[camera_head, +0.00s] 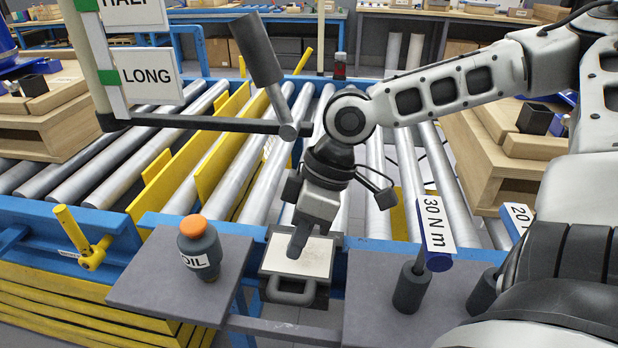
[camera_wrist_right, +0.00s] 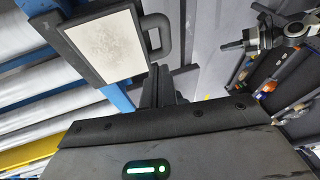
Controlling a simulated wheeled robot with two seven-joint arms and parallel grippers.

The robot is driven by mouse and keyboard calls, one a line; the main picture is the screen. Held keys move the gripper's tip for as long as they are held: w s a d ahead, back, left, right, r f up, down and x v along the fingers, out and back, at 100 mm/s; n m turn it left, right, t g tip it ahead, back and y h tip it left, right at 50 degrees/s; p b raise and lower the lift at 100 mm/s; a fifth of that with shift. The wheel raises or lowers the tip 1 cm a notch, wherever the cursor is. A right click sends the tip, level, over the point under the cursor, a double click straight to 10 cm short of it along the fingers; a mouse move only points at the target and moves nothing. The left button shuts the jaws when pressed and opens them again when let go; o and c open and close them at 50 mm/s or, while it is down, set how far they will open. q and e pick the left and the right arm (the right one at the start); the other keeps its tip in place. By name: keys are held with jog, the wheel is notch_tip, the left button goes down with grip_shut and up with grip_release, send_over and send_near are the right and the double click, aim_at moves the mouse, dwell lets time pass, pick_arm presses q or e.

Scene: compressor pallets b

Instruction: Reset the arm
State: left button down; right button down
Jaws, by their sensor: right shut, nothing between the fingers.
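My right arm reaches in from the right in the head view and bends down at the elbow over the roller conveyor. My right gripper (camera_head: 297,243) points down and is shut and empty. It is above or against a pale-faced plate (camera_head: 313,258) with a dark frame and a handle; whether it touches is unclear. In the right wrist view, the shut fingers (camera_wrist_right: 160,92) show beside the same framed plate (camera_wrist_right: 108,42). My left gripper is not in view.
An orange-capped oil bottle (camera_head: 199,248) stands on the left grey shelf (camera_head: 150,290). A 30 N m tool (camera_head: 432,250) stands in a holder on the right shelf. A dark-gripped lever (camera_head: 257,50) and LONG sign (camera_head: 150,76) rise near my forearm. Wooden pallets flank the rollers.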

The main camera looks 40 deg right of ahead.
aim_at(287, 293)
pick_arm(q)
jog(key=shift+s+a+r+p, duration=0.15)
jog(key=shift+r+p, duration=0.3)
jog(key=shift+p, duration=0.35)
pick_arm(e)
jog(key=v, duration=0.7)
jog(key=shift+s+a+r, duration=0.15)
jog(key=shift+s+r, duration=0.1)
jog(key=shift+s, duration=0.15)
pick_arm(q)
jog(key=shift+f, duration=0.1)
